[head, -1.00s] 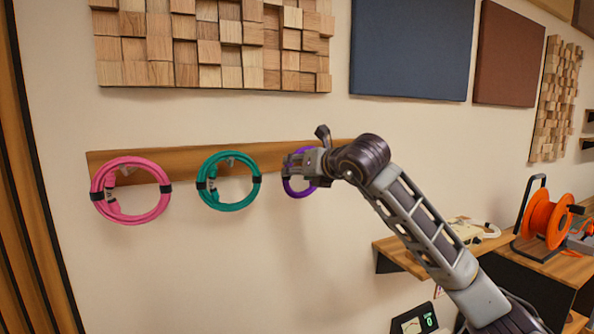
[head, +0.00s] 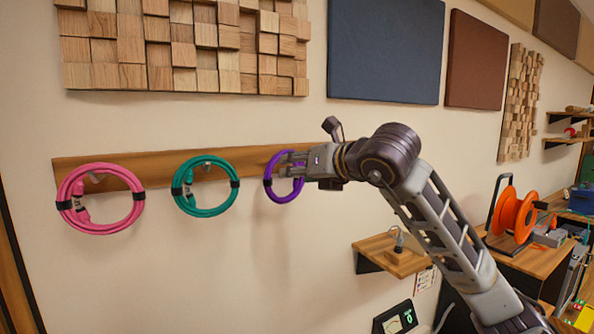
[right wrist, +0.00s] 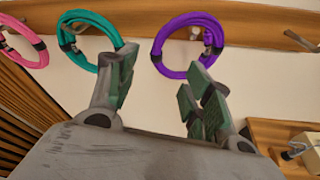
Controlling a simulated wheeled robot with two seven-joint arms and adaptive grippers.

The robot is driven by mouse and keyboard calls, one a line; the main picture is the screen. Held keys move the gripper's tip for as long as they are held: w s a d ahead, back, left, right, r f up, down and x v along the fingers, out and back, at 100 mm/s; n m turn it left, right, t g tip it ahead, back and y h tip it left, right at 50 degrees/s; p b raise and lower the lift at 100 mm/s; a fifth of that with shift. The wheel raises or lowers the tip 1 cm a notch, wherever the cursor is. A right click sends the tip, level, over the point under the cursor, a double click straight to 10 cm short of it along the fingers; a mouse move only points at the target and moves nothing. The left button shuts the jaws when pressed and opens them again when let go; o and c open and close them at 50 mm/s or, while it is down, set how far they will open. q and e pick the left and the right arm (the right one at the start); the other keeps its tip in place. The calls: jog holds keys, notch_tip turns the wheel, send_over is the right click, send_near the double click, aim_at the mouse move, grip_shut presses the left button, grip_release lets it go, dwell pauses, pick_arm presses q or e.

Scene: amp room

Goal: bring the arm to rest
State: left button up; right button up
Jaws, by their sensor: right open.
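My right gripper (head: 290,165) is raised in front of the wall, overlapping the purple cable coil (head: 269,189) in the head view. In the right wrist view its fingers (right wrist: 160,92) are spread with nothing between them. The purple coil (right wrist: 162,46) hangs from a hook on the wooden rail, ahead of the fingertips and apart from them in that view. My left gripper is in neither view.
A teal coil (head: 178,200) and a pink coil (head: 65,205) hang on the wooden rail (head: 155,167). A small shelf (head: 366,247) juts from the wall below my right arm. An orange cable reel (head: 511,214) stands on a bench at right.

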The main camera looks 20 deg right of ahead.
dwell(0.4)
